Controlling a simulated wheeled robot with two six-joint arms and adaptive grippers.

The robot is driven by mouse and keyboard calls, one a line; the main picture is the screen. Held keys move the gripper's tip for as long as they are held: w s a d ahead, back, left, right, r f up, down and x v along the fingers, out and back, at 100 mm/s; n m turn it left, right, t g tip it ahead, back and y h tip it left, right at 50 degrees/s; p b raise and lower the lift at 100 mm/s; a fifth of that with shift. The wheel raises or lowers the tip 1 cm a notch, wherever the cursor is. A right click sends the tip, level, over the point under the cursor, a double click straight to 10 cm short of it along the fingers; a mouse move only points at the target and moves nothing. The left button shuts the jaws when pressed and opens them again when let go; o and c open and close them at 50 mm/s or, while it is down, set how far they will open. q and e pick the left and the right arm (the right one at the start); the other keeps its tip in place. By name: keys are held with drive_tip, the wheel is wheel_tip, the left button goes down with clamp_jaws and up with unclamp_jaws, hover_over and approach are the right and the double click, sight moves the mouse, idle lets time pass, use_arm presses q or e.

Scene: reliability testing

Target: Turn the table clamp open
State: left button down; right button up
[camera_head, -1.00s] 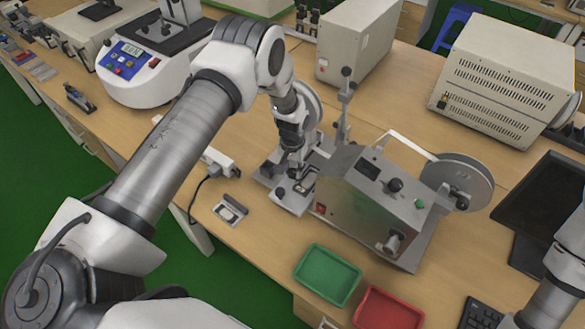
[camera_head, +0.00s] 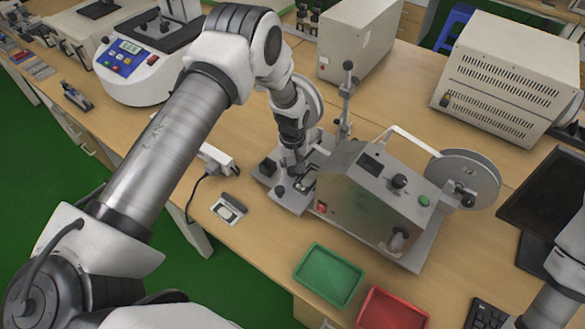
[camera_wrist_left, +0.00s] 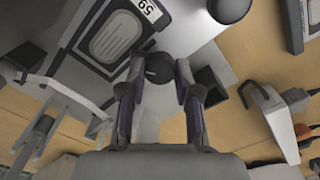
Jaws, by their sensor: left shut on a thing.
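The machine with the table clamp (camera_head: 340,200) is a grey metal box on a flat base plate, with a reel at its right. In the left wrist view a round dark knob (camera_wrist_left: 159,68), apparently the clamp's, sits between my left fingertips. My left gripper (camera_head: 302,181) reaches down to the plate at the machine's left side; in the wrist view its fingers (camera_wrist_left: 160,72) are shut on the knob. The gripper hides much of the clamp in the head view. My right arm shows at the lower right edge; its gripper is out of view.
A green tray (camera_head: 328,274) and a red tray (camera_head: 390,312) lie in front of the machine. A white power strip (camera_head: 218,160) and a small grey part (camera_head: 229,209) lie to the left.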

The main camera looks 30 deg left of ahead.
sight(291, 169)
use_arm(q)
drive_tip(key=n+b, duration=0.1)
drive_tip(key=n, duration=0.4)
drive_tip(key=shift+s+f+n, duration=0.1)
drive_tip(key=shift+f+n, duration=0.05)
drive_tip(key=shift+n, duration=0.15)
use_arm(e)
drive_tip(key=shift+f, duration=0.65)
use_arm(q)
drive_tip(key=n, duration=0.5)
drive_tip(key=shift+s, duration=0.1)
use_arm(e)
drive_tip(key=shift+f, duration=0.15)
use_arm(q)
drive_tip(key=shift+n, duration=0.3)
drive_tip(key=c, duration=0.8)
unclamp_jaws()
drive_tip(key=shift+a, duration=0.1)
use_arm(e)
drive_tip(key=shift+a, duration=0.1)
use_arm(q)
wheel_tip(291, 169, up, 12)
